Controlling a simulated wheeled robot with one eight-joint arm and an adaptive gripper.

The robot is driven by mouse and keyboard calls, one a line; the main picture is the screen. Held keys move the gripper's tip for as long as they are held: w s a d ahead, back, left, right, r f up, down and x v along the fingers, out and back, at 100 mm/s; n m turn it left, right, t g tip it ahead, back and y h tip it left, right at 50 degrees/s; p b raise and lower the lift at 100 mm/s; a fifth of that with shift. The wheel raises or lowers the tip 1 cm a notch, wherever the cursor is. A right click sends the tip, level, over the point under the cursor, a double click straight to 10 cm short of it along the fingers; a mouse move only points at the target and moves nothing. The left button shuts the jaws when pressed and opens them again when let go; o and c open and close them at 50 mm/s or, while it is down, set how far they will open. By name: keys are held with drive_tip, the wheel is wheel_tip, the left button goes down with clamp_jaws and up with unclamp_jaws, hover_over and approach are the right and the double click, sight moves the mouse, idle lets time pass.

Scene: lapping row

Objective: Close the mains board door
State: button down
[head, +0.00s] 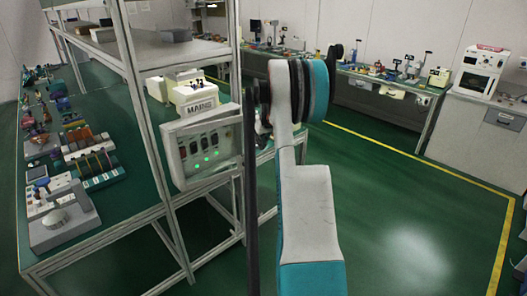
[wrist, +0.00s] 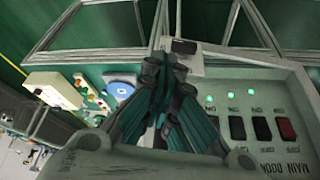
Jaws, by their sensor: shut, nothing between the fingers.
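The mains board (head: 176,165) is a pale grey box on the bench frame in the head view, with dark switches and lit green lamps uncovered. Its switch face (wrist: 270,98) fills the right of the wrist view. I cannot make out the whole door; a narrow pale piece with a dark bar (wrist: 184,46) beside the fingertips may be part of it. My gripper (wrist: 170,52) is shut and empty, beside the board's lamp edge. I cannot tell whether it touches the pale piece. In the head view my arm hides the gripper.
A metal-framed bench (head: 110,232) with a shelf (head: 150,55) holds tools and small machines at left. More benches and a white cabinet (head: 480,75) stand at the back and right. Green floor (head: 400,190) is clear to the right.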

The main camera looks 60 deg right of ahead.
drive_tip(key=w+d, duration=0.1)
drive_tip(key=w, duration=0.1)
drive_tip(key=w+d+n, duration=0.1)
drive_tip(key=w+d+n+p, duration=0.1)
drive_tip(key=w, duration=0.1)
drive_tip(key=shift+w+d+y, duration=0.3)
drive_tip(key=shift+y, duration=0.1)
drive_tip(key=shift+w+d+n, duration=0.3)
drive_tip(key=shift+w+d, duration=0.05)
drive_tip(key=shift+w, duration=0.35)
drive_tip(key=shift+r+t, duration=0.1)
drive_tip(key=shift+t, duration=0.2)
drive_tip(key=shift+w+r, duration=0.1)
drive_tip(key=shift+w, duration=0.1)
